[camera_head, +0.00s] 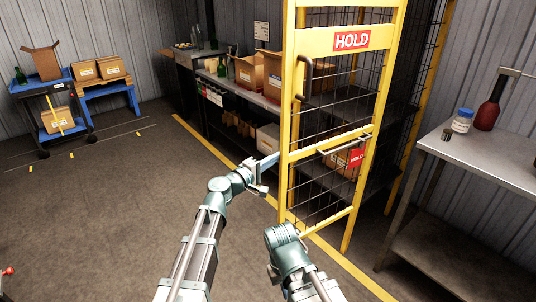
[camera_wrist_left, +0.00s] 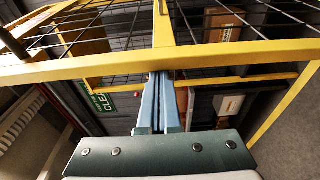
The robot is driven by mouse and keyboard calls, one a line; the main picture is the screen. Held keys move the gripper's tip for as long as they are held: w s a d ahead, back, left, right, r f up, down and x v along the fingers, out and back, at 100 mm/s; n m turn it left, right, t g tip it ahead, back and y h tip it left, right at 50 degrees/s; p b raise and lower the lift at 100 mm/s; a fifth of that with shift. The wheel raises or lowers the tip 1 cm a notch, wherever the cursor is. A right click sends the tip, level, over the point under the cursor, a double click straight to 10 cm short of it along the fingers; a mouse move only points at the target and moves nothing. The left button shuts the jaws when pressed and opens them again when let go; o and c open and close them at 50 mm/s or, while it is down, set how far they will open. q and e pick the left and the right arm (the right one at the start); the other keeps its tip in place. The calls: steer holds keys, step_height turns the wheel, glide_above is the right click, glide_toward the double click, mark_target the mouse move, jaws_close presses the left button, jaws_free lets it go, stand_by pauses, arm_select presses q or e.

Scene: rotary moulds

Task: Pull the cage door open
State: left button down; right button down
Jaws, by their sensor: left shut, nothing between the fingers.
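The cage door (camera_head: 287,150) is a tall yellow frame with black wire mesh and a red HOLD sign (camera_head: 351,40). A dark upright handle (camera_head: 303,80) is on its left side, and a grey horizontal bar (camera_head: 345,143) crosses it lower down. My left gripper (camera_head: 272,160) is at the door's left edge, below the dark handle. In the left wrist view its pale blue fingers (camera_wrist_left: 160,80) are shut together with nothing between them, their tips at a yellow frame bar (camera_wrist_left: 100,66). I cannot tell whether they touch it. Part of my right arm shows low in the head view; its gripper does not.
A workbench (camera_head: 245,93) with cardboard boxes stands behind the door. At right is a grey metal table (camera_head: 480,150) with a red bottle (camera_head: 489,108) and a white jar (camera_head: 462,120). A blue cart (camera_head: 48,88) stands far left. The floor at left is clear.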

arm_select(q)
steer(key=s+d, duration=0.5)
steer(key=s, duration=0.3)
steer(key=shift+s+d, duration=0.2)
steer(key=shift+d, duration=0.2)
